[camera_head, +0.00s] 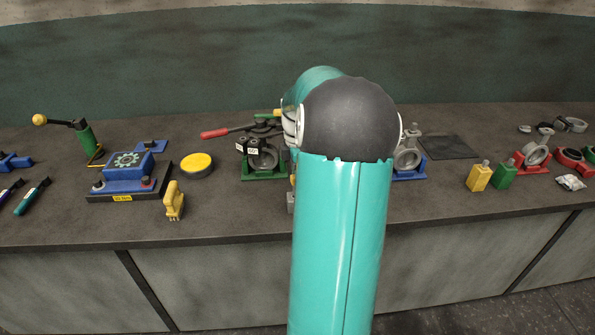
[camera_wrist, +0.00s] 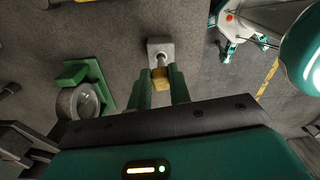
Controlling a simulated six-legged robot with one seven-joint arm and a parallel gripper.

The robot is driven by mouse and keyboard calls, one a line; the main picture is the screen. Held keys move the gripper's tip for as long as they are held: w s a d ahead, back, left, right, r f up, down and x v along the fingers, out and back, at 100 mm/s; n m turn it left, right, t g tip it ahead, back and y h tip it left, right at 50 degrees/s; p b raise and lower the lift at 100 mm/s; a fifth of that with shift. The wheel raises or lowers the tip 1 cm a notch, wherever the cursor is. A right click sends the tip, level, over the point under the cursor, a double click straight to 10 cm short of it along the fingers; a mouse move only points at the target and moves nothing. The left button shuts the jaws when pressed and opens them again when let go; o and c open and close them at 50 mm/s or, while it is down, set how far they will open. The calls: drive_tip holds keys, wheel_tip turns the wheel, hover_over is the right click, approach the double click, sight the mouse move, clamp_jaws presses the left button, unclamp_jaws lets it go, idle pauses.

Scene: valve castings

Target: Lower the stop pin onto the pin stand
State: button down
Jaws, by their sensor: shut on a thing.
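The stop pin (camera_wrist: 160,81) shows in the wrist view as a yellow grip part with a short grey shaft beyond it. My gripper (camera_wrist: 161,72) is shut on the yellow part, with one green finger on each side. The pin stand (camera_wrist: 154,45), a small grey block, lies just past the fingertips, in line with the pin. The shaft end overlaps the stand in this view; I cannot tell whether they touch. In the head view my arm hides the gripper and most of this spot; only a grey edge, seemingly the stand (camera_head: 291,203), shows beside the arm.
A green-based valve casting (camera_wrist: 103,82) stands left of the stand; it also shows in the head view (camera_head: 262,176). A blue-based casting (camera_head: 409,174) is right of my arm. Yellow (camera_head: 478,178) and green (camera_head: 503,176) blocks stand farther right. The bench front (camera_head: 230,228) is clear.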

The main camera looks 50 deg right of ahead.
drive_tip(key=shift+f, duration=0.65)
drive_tip(key=shift+f, duration=0.15)
drive_tip(key=shift+f, duration=1.7)
drive_tip(key=c, duration=1.2)
unclamp_jaws()
wheel_tip(320, 180, up, 14)
drive_tip(key=shift+f, duration=0.1)
